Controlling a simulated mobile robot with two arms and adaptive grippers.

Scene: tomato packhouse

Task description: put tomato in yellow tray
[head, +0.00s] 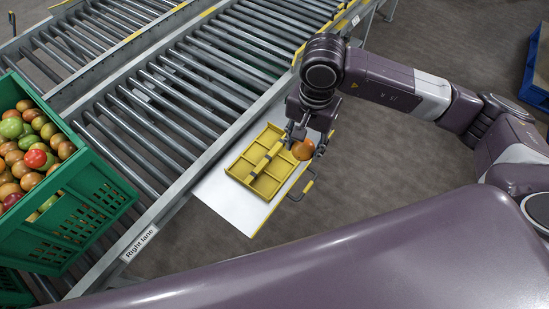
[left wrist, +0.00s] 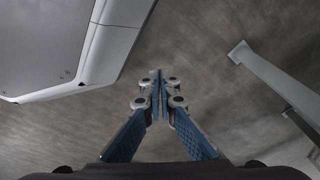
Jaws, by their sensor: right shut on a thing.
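An orange tomato (head: 302,151) is between the fingers of my right gripper (head: 306,146), which is shut on it. They are at the upper right edge of the yellow tray (head: 262,185) in the head view. I cannot tell how high the tomato is above the tray. The tray has several compartments and a raised yellow bar across its middle, and no tomato shows in it. My left gripper (left wrist: 158,95) is shut and empty in the left wrist view, over bare floor. It is not in the head view.
The tray rests on a white shelf (head: 215,195) beside the roller conveyor (head: 190,110). A green crate (head: 85,205) full of mixed tomatoes stands at the left. A blue bin (head: 535,90) is at the far right. The floor right of the shelf is clear.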

